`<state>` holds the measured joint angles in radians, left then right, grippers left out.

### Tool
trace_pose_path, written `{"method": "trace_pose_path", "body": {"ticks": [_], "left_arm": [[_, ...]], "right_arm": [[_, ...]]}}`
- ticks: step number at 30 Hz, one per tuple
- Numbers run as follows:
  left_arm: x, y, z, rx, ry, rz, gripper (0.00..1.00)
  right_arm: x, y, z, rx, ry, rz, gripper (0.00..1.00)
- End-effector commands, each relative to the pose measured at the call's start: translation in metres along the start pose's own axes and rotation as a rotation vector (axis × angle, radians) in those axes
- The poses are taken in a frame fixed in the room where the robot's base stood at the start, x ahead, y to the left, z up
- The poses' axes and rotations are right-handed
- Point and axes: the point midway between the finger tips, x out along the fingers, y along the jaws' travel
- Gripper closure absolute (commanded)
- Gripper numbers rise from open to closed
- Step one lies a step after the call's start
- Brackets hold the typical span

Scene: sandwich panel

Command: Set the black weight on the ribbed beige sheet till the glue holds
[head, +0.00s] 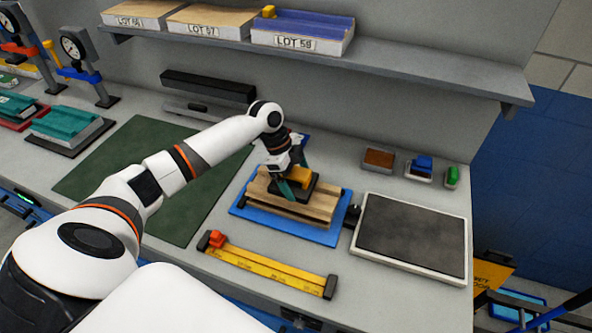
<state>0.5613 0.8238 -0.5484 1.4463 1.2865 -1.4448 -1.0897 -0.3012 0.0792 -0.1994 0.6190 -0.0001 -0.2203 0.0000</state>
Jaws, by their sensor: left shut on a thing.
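The ribbed beige sheet (262,186) is part of a wood-coloured stack on a blue mat (322,234) in the middle of the bench. The black weight (311,184), with an orange-yellow block-like handle (299,174) on top, is over the sheet. My left gripper (290,183) points down and is shut on the weight's handle, partly covering it. The weight looks level and very close to or on the sheet; I cannot tell whether they touch. My right gripper is not in view.
A dark-topped plate (410,235) lies right of the mat, with small bins (418,167) behind it. A yellow ruler-like bar (268,266) lies in front. A dark green mat (130,165) is left. A shelf (400,75) with LOT boxes hangs above the back.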

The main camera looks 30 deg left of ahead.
Motion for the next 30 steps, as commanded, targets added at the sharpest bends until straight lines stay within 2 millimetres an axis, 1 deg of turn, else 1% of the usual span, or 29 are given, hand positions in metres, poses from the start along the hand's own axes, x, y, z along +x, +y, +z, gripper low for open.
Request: {"method": "trace_pose_path", "body": {"ticks": [1,4,13,14,15,23,26,29,30], "left_arm": [[-0.004,0.002,0.002,0.003,-0.005,0.008,0.80],[-0.004,0.002,0.002,0.003,-0.005,0.008,0.80],[0.003,0.002,0.000,0.003,-0.006,0.007,0.80],[0.006,0.000,-0.002,0.001,-0.001,0.001,0.06],[0.006,0.000,-0.002,0.001,-0.001,0.001,0.00],[0.003,0.001,-0.001,0.001,-0.001,0.002,0.00],[-0.005,0.001,0.001,0.001,0.000,0.003,0.00],[-0.020,0.002,0.000,0.002,-0.001,0.006,0.00],[-0.028,0.002,-0.001,0.002,0.000,0.007,0.00]], "right_arm": [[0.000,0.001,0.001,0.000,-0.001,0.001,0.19],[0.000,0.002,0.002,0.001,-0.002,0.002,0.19],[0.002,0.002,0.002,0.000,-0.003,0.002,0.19],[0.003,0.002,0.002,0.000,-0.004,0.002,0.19],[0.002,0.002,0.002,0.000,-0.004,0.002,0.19],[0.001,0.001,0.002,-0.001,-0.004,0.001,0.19],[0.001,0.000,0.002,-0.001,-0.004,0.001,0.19],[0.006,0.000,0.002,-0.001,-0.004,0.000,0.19],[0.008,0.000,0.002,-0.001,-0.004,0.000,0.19]]}}
